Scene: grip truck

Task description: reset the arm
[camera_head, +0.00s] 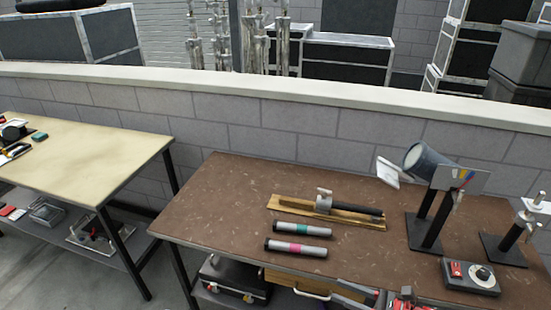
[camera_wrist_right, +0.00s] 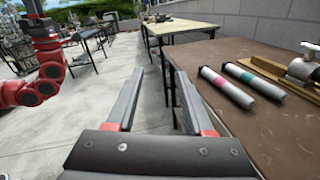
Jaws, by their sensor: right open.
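My right gripper (camera_wrist_right: 152,80) is open in the right wrist view, with two long grey fingers apart and nothing between them. It is beside the front edge of the brown table. In the head view my right gripper (camera_head: 352,292) shows at the bottom, partly cut off by the frame edge. A grey tube with a pink band (camera_head: 296,248) and one with a teal band (camera_head: 302,230) lie side by side on the brown table; both are clear of the fingers. My left gripper is not seen; a red arm at the left of the wrist view appears to be mine.
The brown table (camera_head: 215,208) also holds a wooden board with a clamp (camera_head: 322,204), a tilted cylinder on a black stand (camera_head: 424,160) and a control box with a dial (camera_head: 470,277). A beige table (camera_head: 90,150) stands left. Open floor (camera_wrist_right: 105,115) lies beside the tables.

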